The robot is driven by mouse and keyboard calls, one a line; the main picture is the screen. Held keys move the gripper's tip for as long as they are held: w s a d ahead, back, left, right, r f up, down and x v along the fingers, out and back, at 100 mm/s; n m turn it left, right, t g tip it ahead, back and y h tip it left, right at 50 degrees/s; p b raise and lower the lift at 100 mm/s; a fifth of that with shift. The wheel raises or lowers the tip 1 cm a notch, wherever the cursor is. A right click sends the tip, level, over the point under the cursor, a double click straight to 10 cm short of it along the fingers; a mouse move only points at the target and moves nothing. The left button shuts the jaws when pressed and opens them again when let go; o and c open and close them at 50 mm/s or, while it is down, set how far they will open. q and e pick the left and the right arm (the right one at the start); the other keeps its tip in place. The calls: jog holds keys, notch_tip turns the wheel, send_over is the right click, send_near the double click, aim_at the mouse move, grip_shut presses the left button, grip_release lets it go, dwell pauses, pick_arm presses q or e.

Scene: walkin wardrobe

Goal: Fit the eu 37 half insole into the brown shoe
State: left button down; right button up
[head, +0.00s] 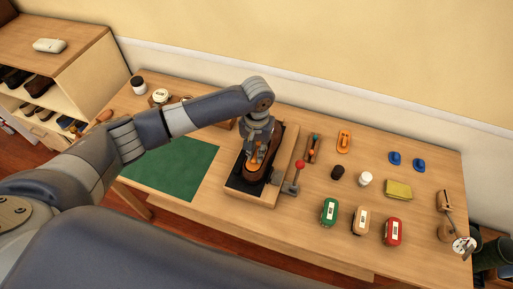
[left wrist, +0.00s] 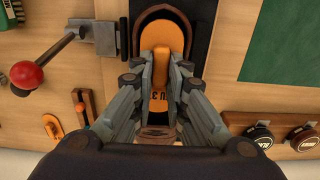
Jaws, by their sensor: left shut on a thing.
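The brown shoe (left wrist: 142,17) sits toe-up in the picture in a black-lined wooden holder (head: 250,200). An orange insole (left wrist: 161,33) with partly hidden dark lettering, of which "U 3" shows, lies within the shoe's outline in the left wrist view. My left gripper (left wrist: 170,72) is over the shoe, shut on a raised orange part of the insole. In the head view the left gripper (head: 258,153) hides much of the shoe. How deep the insole sits is hard to tell. My right gripper is not in view.
A lever with a red knob (head: 300,164) stands at the holder's right. A green mat (head: 178,168) lies clear at left. Jars stand at the back left.

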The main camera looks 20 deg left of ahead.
pick_arm(q)
jog(key=c, duration=1.5)
grip_release()
jog(key=o, duration=0.4)
